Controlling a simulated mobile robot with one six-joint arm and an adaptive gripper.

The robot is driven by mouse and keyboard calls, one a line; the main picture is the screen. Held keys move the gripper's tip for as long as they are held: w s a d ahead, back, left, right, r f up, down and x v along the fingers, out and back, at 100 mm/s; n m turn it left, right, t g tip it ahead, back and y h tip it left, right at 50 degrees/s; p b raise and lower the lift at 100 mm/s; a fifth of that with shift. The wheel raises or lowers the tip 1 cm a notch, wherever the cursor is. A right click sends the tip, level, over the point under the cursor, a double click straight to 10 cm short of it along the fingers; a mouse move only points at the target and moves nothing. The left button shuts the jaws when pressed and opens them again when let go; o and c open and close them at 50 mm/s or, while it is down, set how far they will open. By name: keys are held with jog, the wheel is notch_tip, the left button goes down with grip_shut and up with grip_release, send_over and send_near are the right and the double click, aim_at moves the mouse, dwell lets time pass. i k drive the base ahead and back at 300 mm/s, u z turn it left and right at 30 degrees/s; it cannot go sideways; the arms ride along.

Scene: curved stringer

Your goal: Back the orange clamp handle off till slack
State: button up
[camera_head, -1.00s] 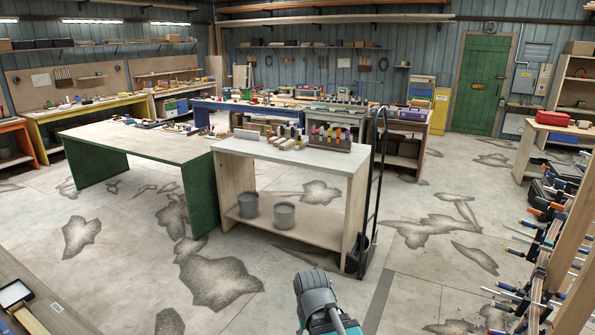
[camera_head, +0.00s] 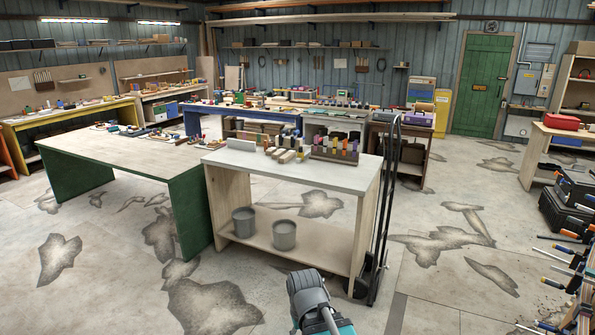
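Several clamps with orange, blue and black handles stick out at the lower right; one orange clamp handle (camera_head: 553,280) shows near the right edge. I cannot tell which of them is the task's clamp or whether any is tight. Part of my own arm, grey and teal, shows at the bottom centre. My gripper is not visible. The clamped wooden piece (camera_head: 586,318) is mostly cut off at the lower right corner.
A white-topped bench (camera_head: 290,172) with two grey buckets below stands ahead, beside a green-legged table (camera_head: 125,150). A black hand truck (camera_head: 385,215) leans at its right end. Black cases (camera_head: 566,205) stand at the right. Concrete floor (camera_head: 450,215) is open between.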

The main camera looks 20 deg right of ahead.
aim_at(590, 232)
jog(key=z, duration=0.05)
jog(key=i, duration=2.5)
jog(key=z, duration=2.8)
